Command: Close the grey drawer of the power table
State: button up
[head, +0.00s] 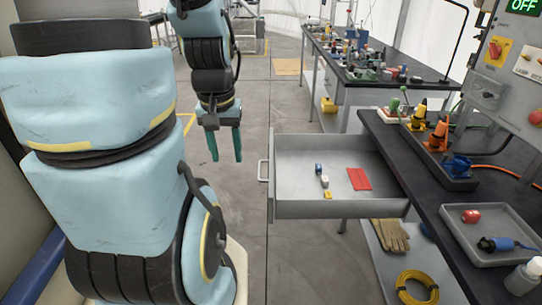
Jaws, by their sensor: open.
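The grey drawer (300,208) of the power table (380,131) is pulled out to the left. Its handle (263,170) is on its left front face. Inside lie a red flat piece (359,179) and a few small blue, white and yellow pieces (325,181). My gripper (225,158) hangs pointing down, to the left of the handle and apart from it in the picture. Its two green fingers are open with nothing between them.
The table top holds a grey tray (451,212) with a red and a blue plug, and orange connectors (437,139). A shelf below holds gloves (390,235) and a yellow cable coil (416,287). Another cluttered table (390,83) stands behind. The floor left of the drawer is clear.

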aim_at(299, 191)
jog(key=i+l+u, duration=0.15)
jog(key=u, duration=0.3)
jog(key=i+l+u, duration=0.1)
jog(key=l+u, duration=0.2)
jog(key=u, duration=1.05)
